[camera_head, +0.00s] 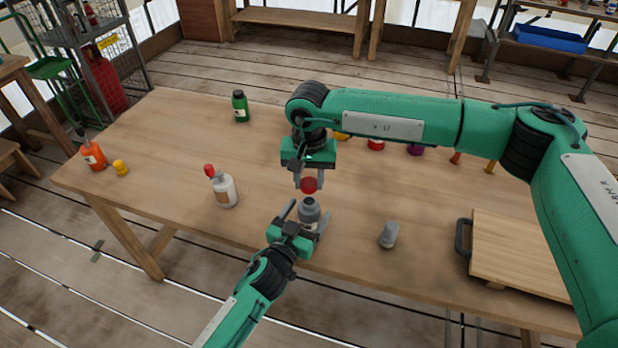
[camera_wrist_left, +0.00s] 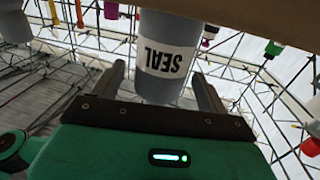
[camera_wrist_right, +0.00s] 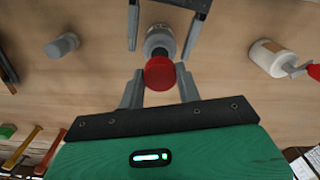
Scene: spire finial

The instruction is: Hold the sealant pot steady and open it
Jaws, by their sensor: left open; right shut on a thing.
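The sealant pot (camera_head: 309,213) is a grey bottle with a white label, upright near the table's front edge. The left wrist view shows its label "SEAL" (camera_wrist_left: 165,58) upside down. My left gripper (camera_head: 306,217) is open, with one finger on each side of the pot. A red lid (camera_head: 310,184) is above the pot, and a small gap shows between them. My right gripper (camera_head: 311,182) points down from above and is shut on the lid. In the right wrist view the lid (camera_wrist_right: 160,73) covers part of the pot (camera_wrist_right: 159,40).
A white bottle with a red top (camera_head: 224,190) stands left of the pot; a grey piece (camera_head: 389,234) stands right. A wooden board with a dark handle (camera_head: 518,255) is farther right. A green bottle (camera_head: 240,107) and an orange bottle (camera_head: 94,156) stand apart. My right arm hides part of the table.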

